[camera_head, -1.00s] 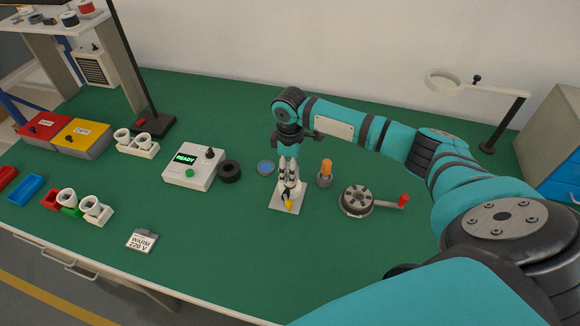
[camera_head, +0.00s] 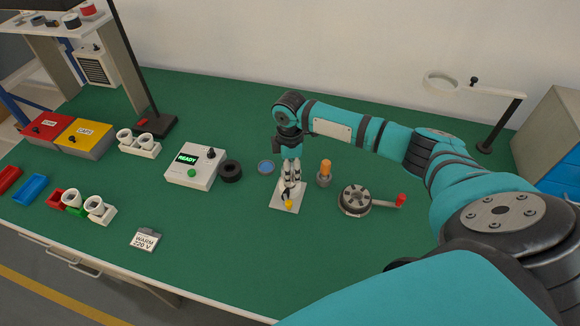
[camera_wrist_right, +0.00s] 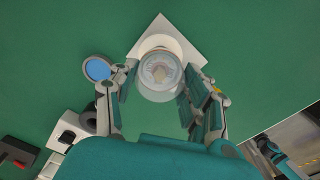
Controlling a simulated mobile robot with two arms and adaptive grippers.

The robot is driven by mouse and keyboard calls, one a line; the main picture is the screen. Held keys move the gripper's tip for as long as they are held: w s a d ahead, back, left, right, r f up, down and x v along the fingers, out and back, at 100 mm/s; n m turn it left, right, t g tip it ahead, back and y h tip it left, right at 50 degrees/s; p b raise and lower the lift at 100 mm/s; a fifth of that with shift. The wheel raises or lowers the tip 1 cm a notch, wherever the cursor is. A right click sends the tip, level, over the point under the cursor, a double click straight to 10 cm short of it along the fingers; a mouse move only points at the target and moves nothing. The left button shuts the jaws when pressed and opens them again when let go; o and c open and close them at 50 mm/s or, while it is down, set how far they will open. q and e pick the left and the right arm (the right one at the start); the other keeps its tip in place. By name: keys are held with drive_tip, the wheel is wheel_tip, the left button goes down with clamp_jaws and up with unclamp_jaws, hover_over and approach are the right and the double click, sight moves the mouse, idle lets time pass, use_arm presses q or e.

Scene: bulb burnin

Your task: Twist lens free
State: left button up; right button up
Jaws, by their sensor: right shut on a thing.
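A clear round lens (camera_wrist_right: 160,74) shows in the right wrist view, over a white ring on a square white plate (camera_wrist_right: 154,30). My right gripper (camera_head: 290,187) points down over this plate (camera_head: 279,203) in the head view. In the wrist view its two fingers (camera_wrist_right: 160,86) stand on either side of the lens, shut on it. In the head view the fingers hide most of the lens. I cannot tell whether the lens still touches its base. My left gripper is in neither view.
An orange-topped grey post (camera_head: 325,172) stands close to the right of the plate, with a round grey fixture with a red-knobbed crank (camera_head: 355,200) beyond it. A blue disc (camera_head: 265,167), a black ring (camera_head: 231,171) and a READY box (camera_head: 192,168) stand left.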

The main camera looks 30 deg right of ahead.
drive_tip(key=shift+n, duration=1.1)
drive_tip(key=o, duration=1.2)
drive_tip(key=shift+c, duration=0.2)
drive_tip(key=shift+r, duration=0.15)
wheel_tip(320, 180, up, 12)
drive_tip(key=shift+p, duration=0.3)
